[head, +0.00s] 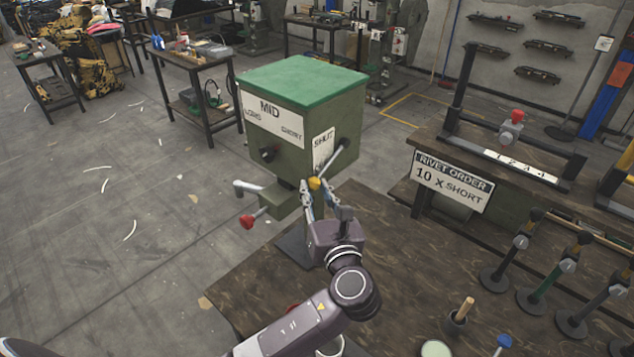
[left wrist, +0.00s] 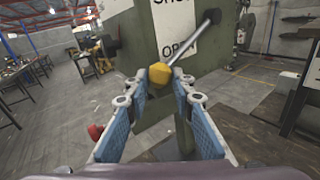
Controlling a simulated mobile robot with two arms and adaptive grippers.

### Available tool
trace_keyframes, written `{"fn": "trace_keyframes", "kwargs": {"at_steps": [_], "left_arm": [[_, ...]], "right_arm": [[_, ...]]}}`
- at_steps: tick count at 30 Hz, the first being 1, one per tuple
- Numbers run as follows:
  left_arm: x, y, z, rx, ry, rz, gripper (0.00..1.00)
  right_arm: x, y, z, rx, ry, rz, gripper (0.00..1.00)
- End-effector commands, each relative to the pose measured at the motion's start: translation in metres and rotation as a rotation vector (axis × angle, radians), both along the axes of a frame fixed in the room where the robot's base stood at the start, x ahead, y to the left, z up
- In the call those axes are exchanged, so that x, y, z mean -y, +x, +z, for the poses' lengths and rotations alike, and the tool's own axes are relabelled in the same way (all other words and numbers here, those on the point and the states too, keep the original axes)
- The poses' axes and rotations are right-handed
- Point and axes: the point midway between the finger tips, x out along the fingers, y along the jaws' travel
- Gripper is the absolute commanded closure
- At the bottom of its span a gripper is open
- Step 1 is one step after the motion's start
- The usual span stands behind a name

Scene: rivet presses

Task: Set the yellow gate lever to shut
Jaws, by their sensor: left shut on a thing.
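The yellow gate lever is a grey rod with a yellow knob (head: 314,183), on the side of a green press box (head: 262,135). Its rod runs down and left from its pivot, so the knob is low, near the OPEN end of the label. A white label (head: 323,147) reads SHUT at its top; the left wrist view shows OPEN (left wrist: 180,47) lower down. My left gripper (head: 312,190) is shut on the knob, which also shows between the fingertips in the left wrist view (left wrist: 160,74). My right gripper is in neither view.
A red-knobbed lever (head: 247,221) sticks out at the box's lower left. The Rivet Order sign (head: 453,181) reads 10 x SHORT. Several hand tools on stands (head: 540,295) stand at the right of the dark bench (head: 385,250). The bench middle is mostly clear.

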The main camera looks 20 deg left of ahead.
Motion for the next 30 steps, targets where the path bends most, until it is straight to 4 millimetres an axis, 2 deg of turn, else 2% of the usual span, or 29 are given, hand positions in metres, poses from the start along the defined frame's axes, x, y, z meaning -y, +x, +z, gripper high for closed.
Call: {"fn": "trace_keyframes", "kwargs": {"at_steps": [1, 12, 21, 30], "left_arm": [[0.000, 0.000, 0.024, 0.029, 0.001, -0.002, 1.00], [-0.004, -0.007, 0.055, 0.040, -0.003, 0.000, 1.00], [-0.004, -0.007, 0.069, 0.037, 0.000, 0.000, 1.00], [-0.005, -0.007, 0.071, 0.033, 0.002, 0.000, 1.00]], "right_arm": [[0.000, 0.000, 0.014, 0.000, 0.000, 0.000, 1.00], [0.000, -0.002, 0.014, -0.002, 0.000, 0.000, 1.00], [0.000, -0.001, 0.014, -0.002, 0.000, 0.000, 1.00], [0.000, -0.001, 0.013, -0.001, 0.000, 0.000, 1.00]]}}
